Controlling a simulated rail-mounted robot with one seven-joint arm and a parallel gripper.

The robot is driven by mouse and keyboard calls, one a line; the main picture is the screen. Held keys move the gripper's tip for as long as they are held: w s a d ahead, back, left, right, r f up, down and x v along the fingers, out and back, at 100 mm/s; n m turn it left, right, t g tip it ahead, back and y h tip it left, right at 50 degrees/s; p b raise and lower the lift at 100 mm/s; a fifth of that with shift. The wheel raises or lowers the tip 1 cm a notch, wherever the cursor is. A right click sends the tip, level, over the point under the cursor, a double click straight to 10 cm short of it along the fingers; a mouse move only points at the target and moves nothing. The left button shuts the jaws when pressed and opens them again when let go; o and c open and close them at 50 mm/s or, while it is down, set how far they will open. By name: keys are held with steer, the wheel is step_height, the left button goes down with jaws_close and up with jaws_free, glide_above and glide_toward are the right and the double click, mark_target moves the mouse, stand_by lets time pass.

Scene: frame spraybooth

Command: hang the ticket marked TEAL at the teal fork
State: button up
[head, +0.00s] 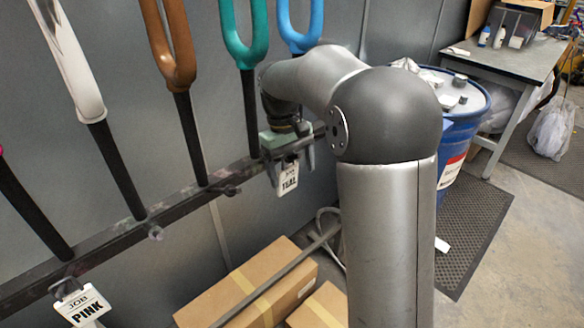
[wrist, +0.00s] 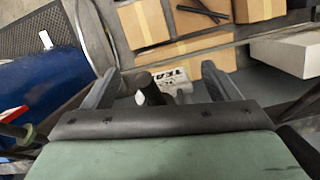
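The white ticket marked TEAL (head: 288,180) hangs below the rail at the teal fork, under my gripper. The teal fork (head: 245,50) has a black stem that runs down to the rail; its foot is partly hidden by my gripper. My gripper (head: 291,170) is at the rail with its two fingers spread to either side of the ticket. In the wrist view the fingers (wrist: 161,85) stand wide apart, with a dark peg (wrist: 148,92) and the TEAL ticket (wrist: 172,78) between them, touching neither finger. The ticket appears to hang from the peg; the exact contact is hidden.
The rail (head: 190,195) also carries white, brown and blue forks. Cardboard boxes (head: 245,290) lie below. A blue drum (head: 462,130) and workbench (head: 500,55) stand at the right.

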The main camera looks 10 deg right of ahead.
steer(key=shift+r, duration=0.5)
steer(key=s+r+b, duration=0.3)
steer(key=s+r, duration=0.9)
steer(key=s, duration=0.2)
steer(key=s+f+m, duration=0.1)
steer(key=s+f, duration=0.3)
steer(key=f, duration=0.3)
steer(key=s+f+m+t+y, duration=0.1)
steer(key=s+f, duration=0.3)
steer(key=f, duration=0.3)
steer(key=s+f+m+t, duration=0.1)
steer(key=s+f, duration=0.3)
steer(key=f, duration=0.3)
steer(key=shift+a+f, duration=0.4)
